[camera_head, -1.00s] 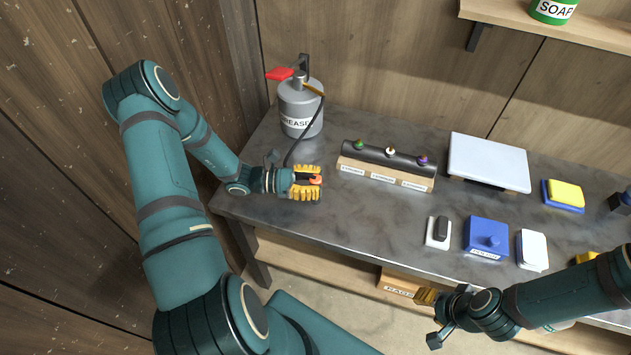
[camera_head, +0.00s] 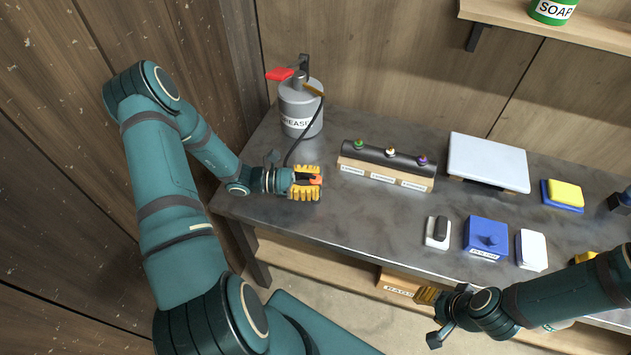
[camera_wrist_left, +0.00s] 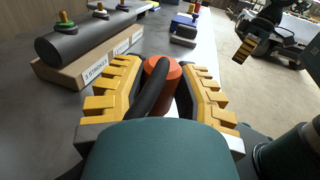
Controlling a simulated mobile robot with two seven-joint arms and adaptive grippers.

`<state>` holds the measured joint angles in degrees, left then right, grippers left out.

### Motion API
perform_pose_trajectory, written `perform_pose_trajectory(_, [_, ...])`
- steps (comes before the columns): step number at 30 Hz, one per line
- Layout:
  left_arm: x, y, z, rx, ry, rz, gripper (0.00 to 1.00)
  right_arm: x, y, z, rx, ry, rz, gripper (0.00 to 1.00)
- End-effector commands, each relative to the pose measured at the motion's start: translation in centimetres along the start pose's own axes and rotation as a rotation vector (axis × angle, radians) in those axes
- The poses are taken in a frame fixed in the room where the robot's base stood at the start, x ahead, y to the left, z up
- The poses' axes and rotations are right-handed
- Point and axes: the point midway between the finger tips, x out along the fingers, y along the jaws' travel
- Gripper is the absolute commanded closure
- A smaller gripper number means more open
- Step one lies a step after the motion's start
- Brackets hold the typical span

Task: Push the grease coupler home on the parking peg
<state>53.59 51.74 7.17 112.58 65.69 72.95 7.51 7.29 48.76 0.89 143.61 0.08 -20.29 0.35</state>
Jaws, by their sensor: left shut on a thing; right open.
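The grease coupler (camera_wrist_left: 162,70) is an orange-red cylinder with a black hose running to it. My left gripper (camera_head: 309,182), with yellow ribbed fingers, is shut on the coupler near the left end of the bench. In the left wrist view the coupler sits between both fingers. The black hose (camera_head: 301,140) leads back to the grey grease pump (camera_head: 299,106). I cannot make out the parking peg; whether the coupler is on it cannot be told. My right gripper (camera_head: 427,296) is open and empty in front of the bench's front edge.
A dark pipe (camera_head: 384,155) with green, white and purple-tipped fittings lies on a labelled block to the right of the left gripper. A white-topped box (camera_head: 488,161), a blue box (camera_head: 486,237) and yellow block (camera_head: 566,194) stand further right. A wooden wall is close on the left.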

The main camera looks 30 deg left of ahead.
Motion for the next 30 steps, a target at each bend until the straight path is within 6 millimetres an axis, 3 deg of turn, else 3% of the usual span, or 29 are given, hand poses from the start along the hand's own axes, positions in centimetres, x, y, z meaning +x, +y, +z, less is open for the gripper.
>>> perform_pose_trajectory(30, [0.0,0.0,-2.1,0.0,0.0,0.0,1.0,1.3,0.5,0.1,0.0,0.0,0.0,0.53])
